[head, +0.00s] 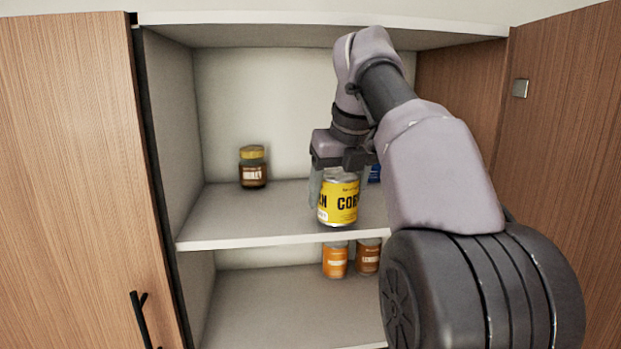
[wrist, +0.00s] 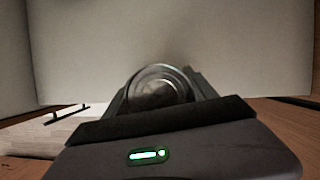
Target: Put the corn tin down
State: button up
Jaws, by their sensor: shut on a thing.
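The corn tin (head: 338,201) is yellow with dark lettering and a silver top. It is upright at the front part of the upper cabinet shelf (head: 225,228). My gripper (head: 340,188) is shut on it from above, with a finger showing along its left side. Whether the tin's base touches the shelf or hangs just above it, I cannot tell. In the wrist view the tin's round metal lid (wrist: 160,88) shows between the fingers, partly hidden by the gripper body.
A brown jar with a yellow lid (head: 253,167) stands at the back left of the upper shelf. A blue item (head: 375,173) is partly hidden behind my arm. Two orange-brown jars (head: 335,260) (head: 368,256) stand on the lower shelf. The cabinet doors (head: 75,180) (head: 565,150) are open. The upper shelf's left front is clear.

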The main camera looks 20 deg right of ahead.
jog(key=w+p, duration=0.1)
jog(key=w, duration=0.1)
jog(key=w+p, duration=0.1)
jog(key=p, duration=0.1)
jog(key=shift+w+r, duration=0.35)
jog(key=shift+r, duration=0.05)
jog(key=b+x, duration=0.1)
jog(key=x, duration=0.2)
jog(key=shift+r+b, duration=0.1)
jog(key=shift+b, duration=0.2)
jog(key=shift+s+r, duration=0.2)
jog(key=shift+s, duration=0.2)
jog(key=shift+f, duration=0.15)
jog(key=o, duration=1.8)
jog(key=shift+w+f, duration=0.1)
jog(key=shift+w, duration=0.15)
jog(key=shift+s, duration=0.15)
